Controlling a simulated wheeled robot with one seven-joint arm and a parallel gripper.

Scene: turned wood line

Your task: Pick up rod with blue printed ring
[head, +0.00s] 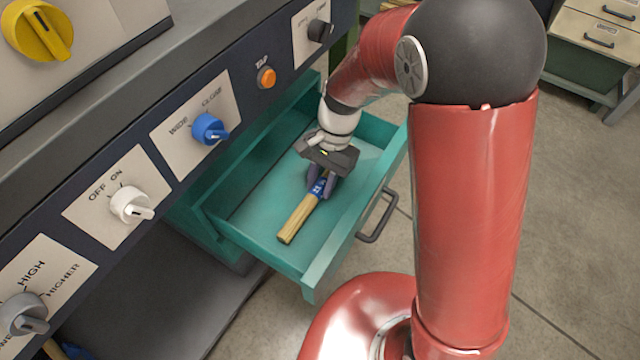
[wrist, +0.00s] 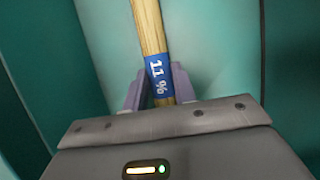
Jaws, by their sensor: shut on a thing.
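The wooden rod with the blue printed ring (head: 297,218) is in the open teal drawer (head: 262,238). In the wrist view the rod (wrist: 150,28) runs up from between my fingers, and its blue ring (wrist: 159,77) reads "11 %". My gripper (head: 322,184) reaches down into the drawer and is shut on the rod at the blue ring. In the wrist view the fingers of my gripper (wrist: 154,92) sit on both sides of the ring. The rod's far end is hidden under my gripper. I cannot tell whether the rod touches the drawer floor.
A control panel with a blue knob (head: 207,129), a white knob (head: 130,205) and an orange button (head: 266,77) stands left of the drawer. The drawer walls surround my gripper, and its handle (head: 377,215) faces right. A cabinet (head: 597,38) stands at the back right.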

